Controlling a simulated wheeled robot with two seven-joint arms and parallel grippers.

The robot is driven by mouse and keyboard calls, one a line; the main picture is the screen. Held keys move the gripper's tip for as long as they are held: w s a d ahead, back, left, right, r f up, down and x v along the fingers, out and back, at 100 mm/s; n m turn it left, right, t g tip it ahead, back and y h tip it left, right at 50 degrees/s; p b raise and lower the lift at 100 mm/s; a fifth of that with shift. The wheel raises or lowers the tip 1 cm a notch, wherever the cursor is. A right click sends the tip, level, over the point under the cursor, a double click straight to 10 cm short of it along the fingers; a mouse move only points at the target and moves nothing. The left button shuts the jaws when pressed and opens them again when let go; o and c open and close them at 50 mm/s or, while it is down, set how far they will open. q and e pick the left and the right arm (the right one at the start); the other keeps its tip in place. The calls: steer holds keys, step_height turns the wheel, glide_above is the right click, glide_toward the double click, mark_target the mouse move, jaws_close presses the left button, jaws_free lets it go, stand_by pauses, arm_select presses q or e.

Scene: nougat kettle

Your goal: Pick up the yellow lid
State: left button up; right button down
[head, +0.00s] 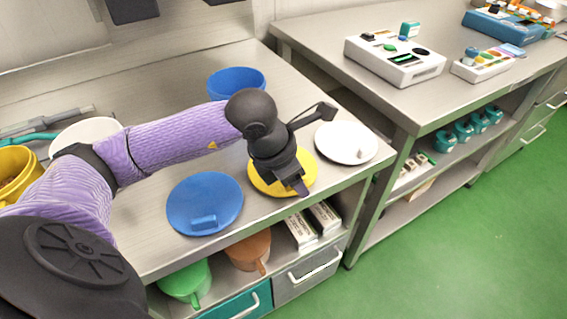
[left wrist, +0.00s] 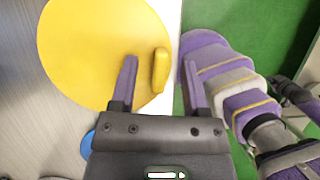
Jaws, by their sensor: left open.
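The yellow lid (head: 264,184) is a flat round disc lying on the steel table near its front edge, partly hidden under my left gripper in the head view. In the left wrist view the lid (left wrist: 85,50) fills the upper left, with its upright bar handle (left wrist: 160,70) near the right rim. My left gripper (head: 299,186) is over the lid, pointing down. In the left wrist view its two purple fingers (left wrist: 159,60) are apart, with the handle showing between them and no visible contact. My right gripper is not in view.
A blue lid (head: 205,190) lies left of the yellow one and a white lid (head: 346,142) right of it. A blue bowl (head: 236,82) stands behind. A yellow container (head: 17,172) is at far left. A second table (head: 392,110) with devices stands right, across a gap.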

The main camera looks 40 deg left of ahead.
arm_select(q)
jaws_close()
